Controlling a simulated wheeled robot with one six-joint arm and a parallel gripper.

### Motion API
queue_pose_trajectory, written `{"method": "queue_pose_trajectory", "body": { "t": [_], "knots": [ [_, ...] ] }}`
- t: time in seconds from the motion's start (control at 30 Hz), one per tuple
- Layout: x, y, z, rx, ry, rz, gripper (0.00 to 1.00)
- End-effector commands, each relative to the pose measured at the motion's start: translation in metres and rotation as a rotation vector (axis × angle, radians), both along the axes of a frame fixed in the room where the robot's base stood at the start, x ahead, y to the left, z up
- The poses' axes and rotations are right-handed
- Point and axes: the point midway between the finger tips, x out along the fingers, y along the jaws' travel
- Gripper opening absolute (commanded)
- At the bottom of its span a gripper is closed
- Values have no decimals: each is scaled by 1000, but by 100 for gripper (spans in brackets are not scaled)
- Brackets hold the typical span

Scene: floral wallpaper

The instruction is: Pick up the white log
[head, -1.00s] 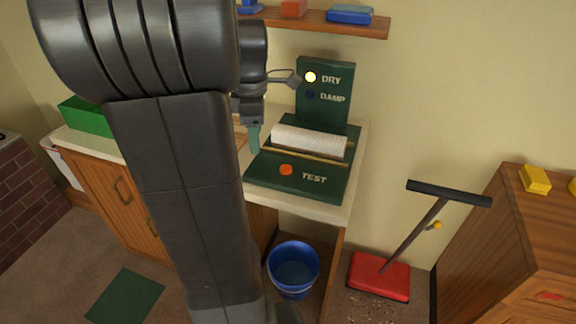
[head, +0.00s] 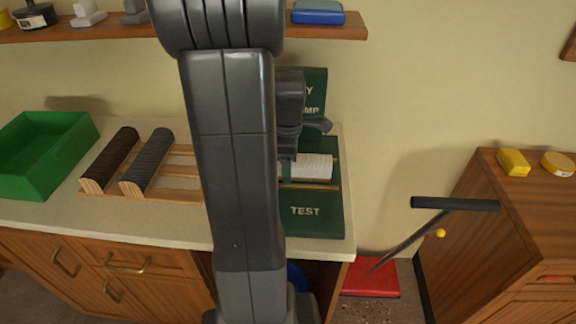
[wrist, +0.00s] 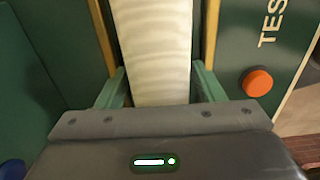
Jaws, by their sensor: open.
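The white log (head: 314,167) lies on the green tester (head: 318,225), behind its TEST lettering; my arm hides its left part in the head view. In the wrist view the white log (wrist: 152,45) runs up the picture between two wooden rails. My gripper (wrist: 158,84) is open, with one green finger on each side of the log's near part. I cannot tell whether the fingers touch it. In the head view my arm hides the fingertips.
A wooden rack (head: 185,172) with a dark brown log (head: 112,158) and a dark grey log (head: 148,160) stands left on the counter, beside a green tray (head: 35,180). An orange button (wrist: 257,81) is right of my gripper. The tester's upright panel is partly hidden.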

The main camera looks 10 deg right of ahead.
Motion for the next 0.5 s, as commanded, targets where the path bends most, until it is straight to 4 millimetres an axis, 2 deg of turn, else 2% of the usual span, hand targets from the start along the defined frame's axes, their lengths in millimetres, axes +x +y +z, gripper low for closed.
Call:
{"method": "queue_pose_trajectory", "body": {
  "t": [0.2, 0.27, 0.43, 0.5],
  "knots": [
    [0, 0, -1, 0, 0, 0, 62],
    [0, 0, -1, 0, 0, 0, 52],
    [0, 0, -1, 0, 0, 0, 19],
    [0, 0, -1, 0, -1, 0, 10]
  ]
}}
